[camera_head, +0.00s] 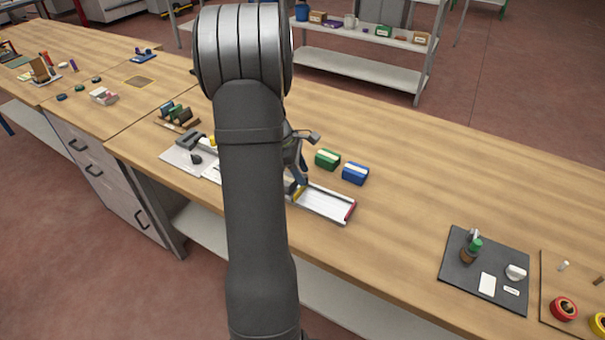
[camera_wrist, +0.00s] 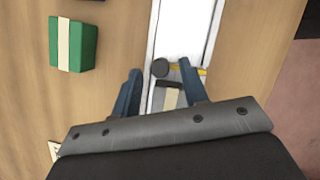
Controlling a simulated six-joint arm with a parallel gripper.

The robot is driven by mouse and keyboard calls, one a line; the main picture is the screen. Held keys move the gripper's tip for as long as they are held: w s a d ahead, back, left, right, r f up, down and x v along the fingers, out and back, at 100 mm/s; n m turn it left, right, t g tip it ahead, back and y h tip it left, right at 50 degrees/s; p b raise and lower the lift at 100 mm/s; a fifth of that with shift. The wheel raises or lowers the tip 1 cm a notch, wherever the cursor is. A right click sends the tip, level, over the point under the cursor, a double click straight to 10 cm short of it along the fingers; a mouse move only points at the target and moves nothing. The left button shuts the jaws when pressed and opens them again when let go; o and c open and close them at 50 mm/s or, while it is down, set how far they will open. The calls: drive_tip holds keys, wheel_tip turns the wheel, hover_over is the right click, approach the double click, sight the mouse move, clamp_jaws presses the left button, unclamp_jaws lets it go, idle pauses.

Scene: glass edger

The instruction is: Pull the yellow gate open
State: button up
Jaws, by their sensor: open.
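The yellow gate (camera_head: 298,194) shows as a small yellow piece at the near end of a pale track (camera_head: 325,203) with a red far end. My arm hides much of the machine in the head view. In the wrist view a bit of yellow (camera_wrist: 203,71) shows beside the tip of my right finger. A dark round knob (camera_wrist: 160,67) and a grey block with a beige strip (camera_wrist: 171,98) lie between the fingers. I cannot tell whether a finger touches the gate.
A green box (camera_head: 327,159) and a blue box (camera_head: 355,173) stand behind the track. A white plate (camera_head: 180,160) with a dark knob lies left of my arm. A dark mat (camera_head: 459,273) with a bottle lies at the right. The bench between track and mat is clear.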

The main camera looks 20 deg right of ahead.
drive_tip(key=shift+s+d+f, duration=0.1)
drive_tip(key=shift+d+f, duration=0.1)
drive_tip(key=shift+f, duration=0.4)
clamp_jaws()
drive_tip(key=shift+s+a, duration=2.45)
drive_tip(key=shift+a, duration=0.05)
unclamp_jaws()
